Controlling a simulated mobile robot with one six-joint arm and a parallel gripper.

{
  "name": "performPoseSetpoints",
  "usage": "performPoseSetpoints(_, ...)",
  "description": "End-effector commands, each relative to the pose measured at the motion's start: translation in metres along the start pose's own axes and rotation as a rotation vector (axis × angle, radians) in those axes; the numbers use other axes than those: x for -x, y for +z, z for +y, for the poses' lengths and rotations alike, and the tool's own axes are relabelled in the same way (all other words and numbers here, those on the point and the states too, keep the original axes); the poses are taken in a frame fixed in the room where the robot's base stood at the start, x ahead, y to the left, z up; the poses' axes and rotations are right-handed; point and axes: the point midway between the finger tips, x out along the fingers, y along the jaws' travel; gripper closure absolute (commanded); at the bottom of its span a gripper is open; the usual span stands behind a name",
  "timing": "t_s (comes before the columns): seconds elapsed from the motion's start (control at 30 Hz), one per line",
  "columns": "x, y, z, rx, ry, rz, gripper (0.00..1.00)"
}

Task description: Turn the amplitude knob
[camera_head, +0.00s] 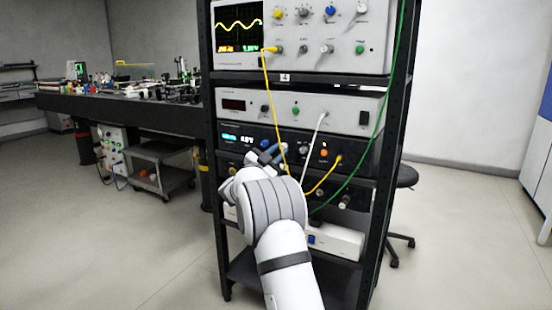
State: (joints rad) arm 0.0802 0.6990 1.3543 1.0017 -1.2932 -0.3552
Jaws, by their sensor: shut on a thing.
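My gripper (277,152) is at the front of the black instrument (353,145) with a small blue display, in the middle of the rack. Its fingers are shut on a knob on that panel; the knob itself is mostly hidden behind the fingers and my wrist. The panel's lettering is too small to read, so I cannot confirm which knob is the amplitude knob. A blue knob (265,143) shows just left of the fingers. A grey knob (303,148) and an orange knob (324,153) show to the right.
An oscilloscope (345,45) with a yellow wave is on the upper shelf, above a grey instrument (345,113). A stool (405,177) stands right of the rack.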

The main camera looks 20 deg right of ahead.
Motion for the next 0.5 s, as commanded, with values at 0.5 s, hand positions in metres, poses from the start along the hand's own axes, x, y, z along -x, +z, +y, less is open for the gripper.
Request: performPoseSetpoints(0.5, -0.0035, -0.0047, -0.0064, -0.457, 0.188, 0.003, 1.00)
